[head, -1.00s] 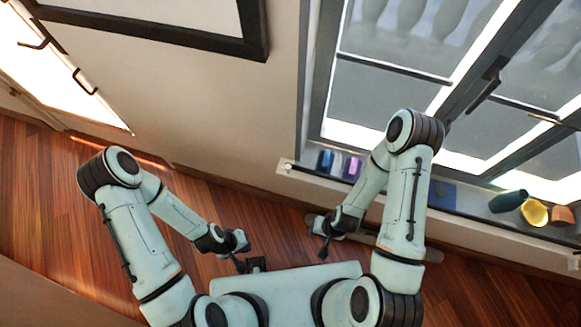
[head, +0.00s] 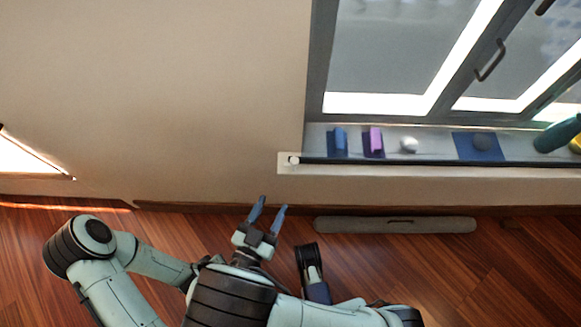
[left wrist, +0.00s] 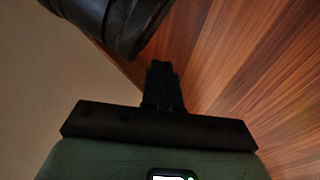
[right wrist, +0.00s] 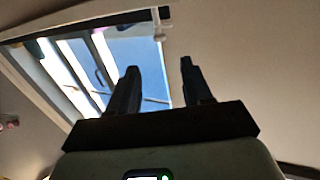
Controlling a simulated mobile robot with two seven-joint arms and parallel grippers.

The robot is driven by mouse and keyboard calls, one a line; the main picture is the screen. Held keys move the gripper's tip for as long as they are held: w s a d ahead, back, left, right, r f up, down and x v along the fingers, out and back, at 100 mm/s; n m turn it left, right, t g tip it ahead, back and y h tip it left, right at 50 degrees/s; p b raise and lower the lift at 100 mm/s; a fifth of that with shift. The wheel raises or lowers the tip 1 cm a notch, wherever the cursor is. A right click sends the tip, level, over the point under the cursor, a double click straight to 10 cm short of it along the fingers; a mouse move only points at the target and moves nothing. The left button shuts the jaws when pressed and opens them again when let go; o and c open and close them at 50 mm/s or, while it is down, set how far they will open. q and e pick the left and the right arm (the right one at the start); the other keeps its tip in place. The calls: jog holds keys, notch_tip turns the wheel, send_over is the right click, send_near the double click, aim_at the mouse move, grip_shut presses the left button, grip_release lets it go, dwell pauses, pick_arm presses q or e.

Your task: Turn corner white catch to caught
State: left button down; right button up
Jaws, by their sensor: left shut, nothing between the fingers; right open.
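The corner white catch (head: 293,160) is a small white knob at the left end of the window sill in the head view. A small pale piece that looks like it shows near the top of the right wrist view (right wrist: 159,36); how it is turned is too small to tell. My right gripper (head: 268,211) is open and empty, its fingers pointing up toward the wall, below and left of the catch and apart from it. It is also open in the right wrist view (right wrist: 160,75).
The sill (head: 430,168) carries a blue block (head: 340,140), a purple block (head: 376,139), a pale ball (head: 408,145) and a teal bottle (head: 556,135). A long grey bar (head: 395,225) lies on the floor below. The wall (head: 200,100) left of the window is bare.

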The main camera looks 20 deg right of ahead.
aim_at(293, 164)
jog(key=b+x, duration=0.3)
jog(key=x, duration=1)
jog(key=shift+d+r, duration=0.1)
jog(key=shift+r, duration=0.05)
pick_arm(q)
jog(key=s+a+f+g, duration=0.1)
jog(key=s+f+g, duration=0.1)
jog(key=s+f, duration=0.3)
jog(key=shift+s, duration=0.6)
pick_arm(e)
grip_shut()
